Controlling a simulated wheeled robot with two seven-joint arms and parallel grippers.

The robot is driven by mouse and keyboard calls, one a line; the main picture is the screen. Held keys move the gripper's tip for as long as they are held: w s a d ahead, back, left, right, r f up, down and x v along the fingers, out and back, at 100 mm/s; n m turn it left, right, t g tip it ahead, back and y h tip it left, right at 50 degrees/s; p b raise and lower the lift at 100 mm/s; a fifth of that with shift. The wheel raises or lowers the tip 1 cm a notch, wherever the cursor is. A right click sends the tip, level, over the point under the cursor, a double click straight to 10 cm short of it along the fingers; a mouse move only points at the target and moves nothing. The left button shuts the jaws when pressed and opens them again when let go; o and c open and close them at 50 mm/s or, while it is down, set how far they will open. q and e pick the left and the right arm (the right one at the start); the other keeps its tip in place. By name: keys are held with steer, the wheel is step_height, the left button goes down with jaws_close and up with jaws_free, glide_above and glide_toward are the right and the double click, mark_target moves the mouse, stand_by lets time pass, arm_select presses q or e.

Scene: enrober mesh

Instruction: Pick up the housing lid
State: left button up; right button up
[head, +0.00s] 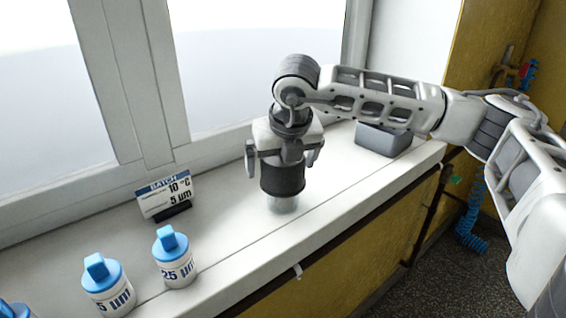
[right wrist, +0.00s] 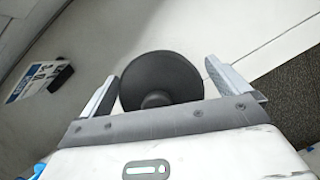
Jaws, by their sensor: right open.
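The housing lid (head: 283,178) looks like a dark grey round cap, sitting upright on a pale, shiny, partly clear base (head: 283,204) on the white sill. In the right wrist view the lid (right wrist: 160,76) is a dark disc with a small round knob, lying between the two fingers. My right gripper (head: 281,162) points down over the lid and is open, one finger on each side. A narrow gap shows beside the left finger; whether the right finger touches is hard to tell. My left gripper is not in view.
Blue-capped white bottles (head: 174,258) stand at the left front of the sill (head: 225,235). A batch sign (head: 165,197) stands left of the lid, near the window frame. A grey box (head: 383,140) sits behind right. The sill drops off at its front edge.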

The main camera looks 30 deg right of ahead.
steer(key=c, duration=1)
steer(key=shift+r, duration=0.15)
